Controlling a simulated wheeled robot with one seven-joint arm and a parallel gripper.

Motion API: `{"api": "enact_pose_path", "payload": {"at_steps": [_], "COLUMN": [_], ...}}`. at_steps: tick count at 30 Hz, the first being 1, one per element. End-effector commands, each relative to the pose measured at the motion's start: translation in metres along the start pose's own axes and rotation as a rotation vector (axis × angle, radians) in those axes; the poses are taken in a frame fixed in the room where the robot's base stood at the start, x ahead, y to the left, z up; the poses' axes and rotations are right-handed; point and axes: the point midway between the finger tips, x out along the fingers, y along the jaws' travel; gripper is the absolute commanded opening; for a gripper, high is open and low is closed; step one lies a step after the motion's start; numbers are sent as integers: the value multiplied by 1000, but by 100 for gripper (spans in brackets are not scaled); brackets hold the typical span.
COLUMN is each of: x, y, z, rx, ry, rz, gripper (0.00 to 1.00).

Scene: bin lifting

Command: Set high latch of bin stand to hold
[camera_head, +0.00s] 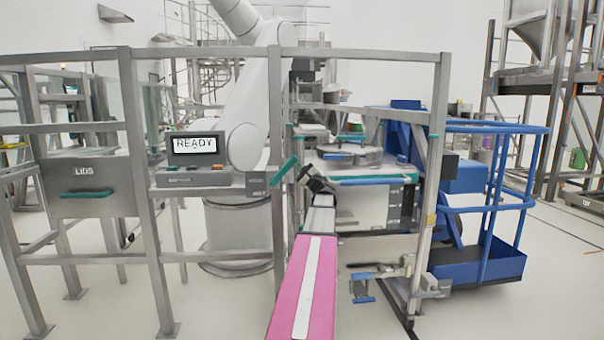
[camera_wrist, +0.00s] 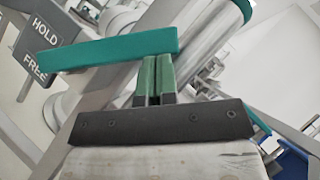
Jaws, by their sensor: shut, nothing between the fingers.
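The high latch is a teal bar (camera_head: 285,170) on the stand's post, tilted with its right end up. In the wrist view the teal bar (camera_wrist: 112,50) lies across the upper left, its left end beside a grey plate (camera_wrist: 42,46) reading HOLD above FREE. The bar end lies between the two words. My gripper (camera_head: 304,173) is just right of the bar in the head view. In the wrist view its green fingers (camera_wrist: 157,62) are shut and empty, their tips at the bar's lower edge. I cannot tell whether they touch it.
The grey frame rail (camera_head: 360,55) and posts stand around my arm. A blue-handled lower latch (camera_head: 362,287) sits low at the right post (camera_head: 429,210). A console (camera_head: 195,160) reading READY and a LIDS box (camera_head: 88,187) are left. A blue railed platform (camera_head: 495,265) stands right.

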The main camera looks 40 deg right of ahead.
Motion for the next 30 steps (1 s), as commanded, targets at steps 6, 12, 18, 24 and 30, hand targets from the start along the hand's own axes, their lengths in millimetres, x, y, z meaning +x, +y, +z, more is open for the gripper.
{"api": "enact_pose_path", "payload": {"at_steps": [6,12,18,24,30], "x": [19,38,53,63,69], "y": [-6,-6,-2,5,9], "z": [19,37,53,64,70], "rx": [-133,-266,-381,-457,-453], "ry": [-2,-3,-2,-1,0], "rz": [131,264,379,456,452], "gripper": [0,0,0,0,0]}}
